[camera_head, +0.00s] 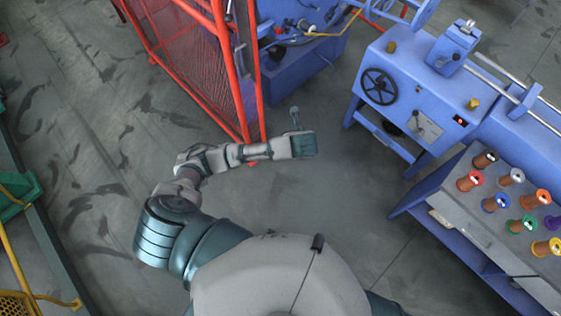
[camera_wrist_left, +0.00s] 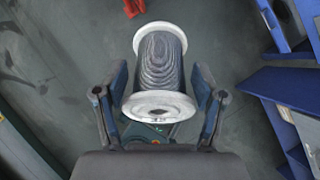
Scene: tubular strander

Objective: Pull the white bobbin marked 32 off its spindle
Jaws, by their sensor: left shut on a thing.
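A bobbin (camera_wrist_left: 160,62) with white flanges and dark grey wound wire sits between the fingers of my left gripper (camera_wrist_left: 160,82) in the left wrist view. The gripper is shut on it, one finger on each side. I cannot read a number on it, and no spindle shows at it. In the head view my left gripper (camera_head: 303,144) is out over bare floor, between the red mesh guard and the blue machine. The bobbin cannot be made out there. My right gripper is not in view.
A red mesh guard (camera_head: 190,62) stands at the upper left, close to my left arm. A blue machine with a black handwheel (camera_head: 379,86) stands at the right. A bench (camera_head: 470,222) there holds several coloured spools. Green and yellow equipment (camera_head: 20,195) is at the left edge.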

